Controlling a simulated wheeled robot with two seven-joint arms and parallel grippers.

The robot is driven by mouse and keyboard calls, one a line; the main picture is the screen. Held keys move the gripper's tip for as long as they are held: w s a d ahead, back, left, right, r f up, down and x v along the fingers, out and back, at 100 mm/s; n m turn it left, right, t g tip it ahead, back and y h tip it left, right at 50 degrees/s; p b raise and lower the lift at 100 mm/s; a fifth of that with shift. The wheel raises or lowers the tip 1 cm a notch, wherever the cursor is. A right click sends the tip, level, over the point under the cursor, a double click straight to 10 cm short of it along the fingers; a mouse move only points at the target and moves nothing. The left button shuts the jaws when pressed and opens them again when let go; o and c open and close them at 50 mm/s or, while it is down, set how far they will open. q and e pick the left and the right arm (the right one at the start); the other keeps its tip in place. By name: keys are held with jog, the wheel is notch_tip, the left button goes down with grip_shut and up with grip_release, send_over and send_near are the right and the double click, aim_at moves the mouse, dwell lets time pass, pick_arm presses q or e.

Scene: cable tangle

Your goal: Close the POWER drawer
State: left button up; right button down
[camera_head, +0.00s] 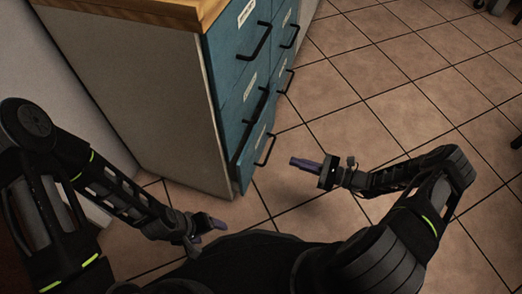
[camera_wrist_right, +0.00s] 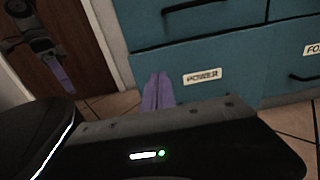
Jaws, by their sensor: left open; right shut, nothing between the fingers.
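The POWER drawer (camera_head: 244,170) is the bottom drawer nearest me in the teal cabinet; its front stands out slightly from the cabinet, with a black bar handle. In the right wrist view its front (camera_wrist_right: 235,65) carries a white POWER label. My right gripper (camera_head: 292,161) is shut and empty, in front of the drawer, apart from its handle in the head view. Its purple fingers (camera_wrist_right: 158,92) overlap the drawer's lower left part in the wrist view; contact cannot be told. My left gripper (camera_head: 222,225) is open and low, left of the right one, near the cabinet's lower corner.
The cabinet (camera_head: 140,90) has a grey side, a wooden top (camera_head: 165,8) and several other teal drawers with black handles. Tiled floor (camera_head: 370,80) is clear to the right of the cabinet. Dark furniture feet show at the far right edge.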

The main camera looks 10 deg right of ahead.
aim_at(250, 148)
jog(key=shift+a, duration=0.15)
jog(key=b+x, duration=0.2)
jog(key=x, duration=1.1)
jog(key=shift+w+a, duration=0.3)
jog(key=b+x, duration=0.1)
jog(key=x, duration=0.2)
jog(key=shift+a, duration=0.15)
jog(key=shift+w+a, duration=0.25)
jog(key=shift+a, duration=0.05)
jog(key=shift+r, duration=0.1)
